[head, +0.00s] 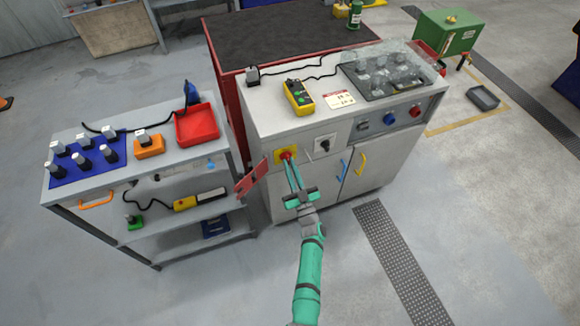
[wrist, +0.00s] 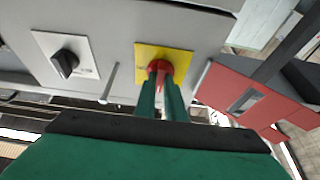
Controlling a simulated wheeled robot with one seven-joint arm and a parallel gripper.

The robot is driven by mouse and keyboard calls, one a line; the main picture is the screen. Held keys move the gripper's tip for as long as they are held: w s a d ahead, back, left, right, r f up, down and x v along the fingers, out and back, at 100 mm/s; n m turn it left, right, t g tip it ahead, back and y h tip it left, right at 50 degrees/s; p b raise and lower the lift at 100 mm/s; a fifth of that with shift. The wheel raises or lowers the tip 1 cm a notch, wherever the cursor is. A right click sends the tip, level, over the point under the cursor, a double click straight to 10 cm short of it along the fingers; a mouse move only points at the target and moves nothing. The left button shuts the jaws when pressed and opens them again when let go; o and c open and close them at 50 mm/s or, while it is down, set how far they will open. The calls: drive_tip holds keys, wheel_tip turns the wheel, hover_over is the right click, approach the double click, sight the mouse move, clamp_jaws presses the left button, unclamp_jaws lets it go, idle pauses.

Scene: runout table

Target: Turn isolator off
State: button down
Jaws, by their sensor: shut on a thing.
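The isolator is a red rotary knob (wrist: 158,68) on a yellow plate (wrist: 180,56), set in the front of the grey cabinet. In the head view the yellow plate (head: 279,157) is on the cabinet's front left. My gripper (wrist: 160,92) is shut on the red knob, with one green finger on each side of it. In the head view my gripper (head: 289,163) reaches up to the knob from below. The fingertips hide part of the knob, and I cannot tell its exact angle.
A black rotary switch (wrist: 65,64) on a white plate sits beside the isolator. A red hinged flap (head: 252,177) stands out left of the yellow plate. A trolley (head: 100,193) stands at left. Floor in front is clear.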

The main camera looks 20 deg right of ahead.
drive_tip(key=c, duration=1.8)
unclamp_jaws()
drive_tip(key=shift+c, duration=0.2)
drive_tip(key=v, duration=1)
drive_tip(key=shift+s+f, duration=0.15)
drive_tip(key=shift+s, duration=0.2)
